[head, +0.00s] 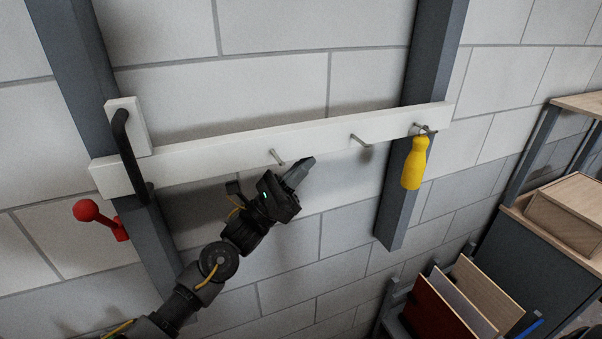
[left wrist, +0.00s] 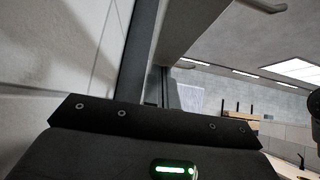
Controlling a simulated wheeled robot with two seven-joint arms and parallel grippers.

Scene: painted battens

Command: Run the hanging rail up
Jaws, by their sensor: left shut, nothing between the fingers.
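The white hanging rail (head: 230,148) runs across two dark grey uprights, its right end higher in the picture. A black bar handle (head: 125,150) is on its left end, and a red ball-ended lever (head: 90,211) sits just below that end. Metal hooks (head: 277,157) stick out of the rail. A yellow-handled tool (head: 414,163) hangs at the rightmost hook. My left gripper (head: 304,169) is shut and empty, just under the rail between the two bare hooks; whether it touches is unclear. The left wrist view shows the rail's underside (left wrist: 203,28) and a hook (left wrist: 262,5). My right gripper is out of view.
The left upright (head: 75,65) and right upright (head: 435,50) stand against a pale block wall (head: 270,80). At the lower right are a rack with upright boards (head: 475,293) and a cabinet with a wooden box (head: 567,213).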

